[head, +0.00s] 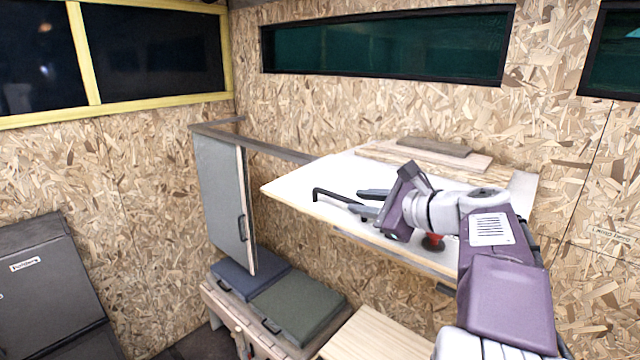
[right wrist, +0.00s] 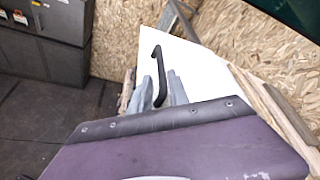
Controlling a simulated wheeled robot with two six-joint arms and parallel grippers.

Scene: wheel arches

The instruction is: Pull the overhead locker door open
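The white panel (head: 300,187) with a black bar handle (head: 322,193) appears to be the overhead locker door. My right gripper (head: 362,202) is at the handle, with its fingers pointing left and spread apart. In the right wrist view, the black handle (right wrist: 158,60) shows between the two grey fingers, with a gap on either side, and its bent end reaches past the tips. I cannot tell whether a finger touches it. The white panel (right wrist: 215,75) lies behind and to the right. My left gripper is not in view.
A grey door (head: 222,190) with a black handle hangs at the left of a dark rail (head: 270,149). Boards (head: 425,153) lie above the white panel. A dark cabinet (head: 50,290) stands at the lower left.

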